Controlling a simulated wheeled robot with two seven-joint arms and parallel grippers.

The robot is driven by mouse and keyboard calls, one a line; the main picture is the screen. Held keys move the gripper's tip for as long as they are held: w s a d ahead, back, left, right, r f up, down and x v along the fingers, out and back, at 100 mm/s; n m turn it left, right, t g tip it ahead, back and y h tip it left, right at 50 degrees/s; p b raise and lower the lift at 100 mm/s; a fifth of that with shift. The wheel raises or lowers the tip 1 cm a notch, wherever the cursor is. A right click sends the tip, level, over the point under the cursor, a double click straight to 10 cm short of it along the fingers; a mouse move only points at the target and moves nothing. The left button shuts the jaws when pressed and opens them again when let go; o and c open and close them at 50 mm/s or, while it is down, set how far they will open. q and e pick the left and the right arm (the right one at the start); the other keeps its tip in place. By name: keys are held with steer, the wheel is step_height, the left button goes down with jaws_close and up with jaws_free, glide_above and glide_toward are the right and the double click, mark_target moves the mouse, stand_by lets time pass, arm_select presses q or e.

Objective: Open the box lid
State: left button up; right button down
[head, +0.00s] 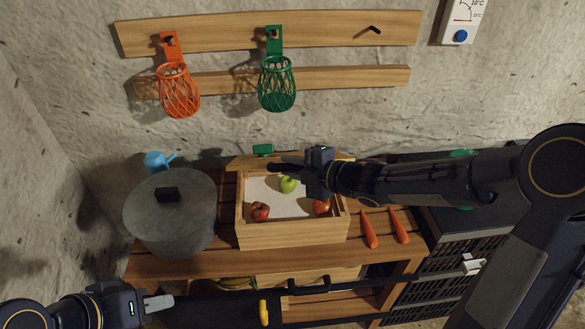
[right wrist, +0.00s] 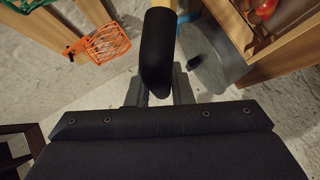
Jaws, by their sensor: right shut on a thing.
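The wooden box (head: 290,234) stands on the bench with its top open and its pale inside showing. Its wooden lid (head: 242,161) appears raised at the back edge of the box, partly hidden by my arm. My right gripper (head: 300,172) is above the back of the box, shut on a dark handle (head: 283,167) that seems to belong to the lid. The right wrist view shows this rounded black handle (right wrist: 157,62) between the fingers. My left gripper (head: 158,303) is low at the left, away from the box; its finger gap is not clear.
A green apple (head: 288,184) and red fruits (head: 260,211) lie in the box. Orange (head: 179,92) and green (head: 277,85) baskets hang on the wall. Dark crates (head: 450,245) stand at right.

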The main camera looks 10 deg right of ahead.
steer(key=c, duration=1.3)
jaws_free()
steer(key=v, duration=0.7)
steer(key=shift+s+d, duration=0.25)
steer(key=shift+s, duration=0.05)
steer(key=shift+r, duration=0.15)
